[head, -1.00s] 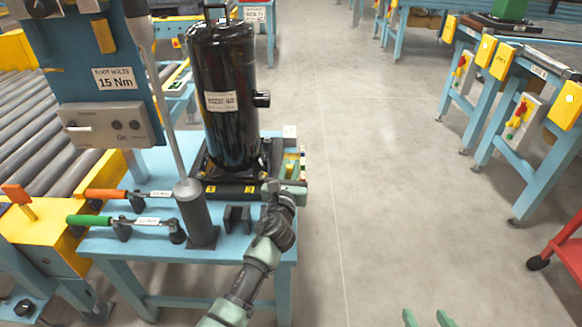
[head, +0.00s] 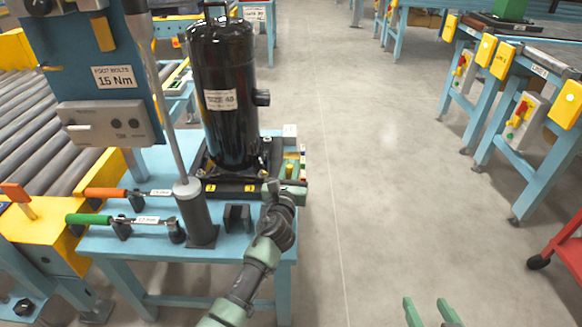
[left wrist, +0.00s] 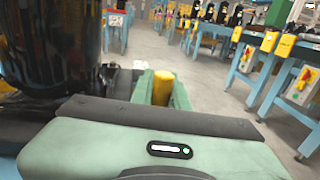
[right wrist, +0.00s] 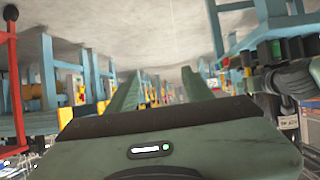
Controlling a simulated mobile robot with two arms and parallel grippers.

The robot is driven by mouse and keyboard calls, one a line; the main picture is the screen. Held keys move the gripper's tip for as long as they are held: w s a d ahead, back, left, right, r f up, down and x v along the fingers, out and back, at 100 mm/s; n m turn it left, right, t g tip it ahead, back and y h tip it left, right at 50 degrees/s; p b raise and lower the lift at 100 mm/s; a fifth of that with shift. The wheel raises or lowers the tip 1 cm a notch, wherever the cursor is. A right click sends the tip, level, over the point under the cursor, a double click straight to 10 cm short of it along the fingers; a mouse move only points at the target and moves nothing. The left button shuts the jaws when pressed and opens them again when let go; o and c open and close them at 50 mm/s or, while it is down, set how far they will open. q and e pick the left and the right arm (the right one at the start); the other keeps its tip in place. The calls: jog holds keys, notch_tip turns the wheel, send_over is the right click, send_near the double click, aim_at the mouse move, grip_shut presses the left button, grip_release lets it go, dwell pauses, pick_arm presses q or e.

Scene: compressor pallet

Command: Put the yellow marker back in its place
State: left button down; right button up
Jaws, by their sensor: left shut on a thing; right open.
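The yellow marker (left wrist: 162,88) is a short yellow cylinder between the two green fingers of my left gripper (left wrist: 160,90) in the left wrist view. My left gripper (head: 287,184) is shut on it at the right edge of the blue table, beside the black compressor (head: 222,98). The marker's lower end is hidden, so I cannot tell whether it touches anything. My right gripper (head: 431,312) is open and empty over the floor at the bottom of the head view. Its spread fingers also show in the right wrist view (right wrist: 141,95).
The blue table (head: 150,238) carries a green-handled wrench (head: 92,219), an orange-handled wrench (head: 106,193), a dark grey post (head: 197,218) and a small dark bracket (head: 237,218). A roller conveyor (head: 40,120) lies left. The aisle floor (head: 385,170) is clear.

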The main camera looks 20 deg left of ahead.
jog(key=shift+r, duration=0.1)
pick_arm(q)
jog(key=c, duration=1.3)
grip_release()
jog(key=s, duration=0.2)
jog(key=s+p, duration=0.1)
jog(key=s, duration=0.2)
jog(key=s+d+p, duration=0.1)
jog(key=s, duration=0.1)
jog(key=shift+s, duration=0.35)
pick_arm(e)
jog(key=s+d+f+g+h, duration=0.1)
jog(key=s+d+f+g, duration=0.1)
jog(key=s+f+g, duration=0.3)
jog(key=shift+s+d+f, duration=0.4)
jog(key=shift+s+f, duration=0.2)
jog(key=shift+s, duration=0.45)
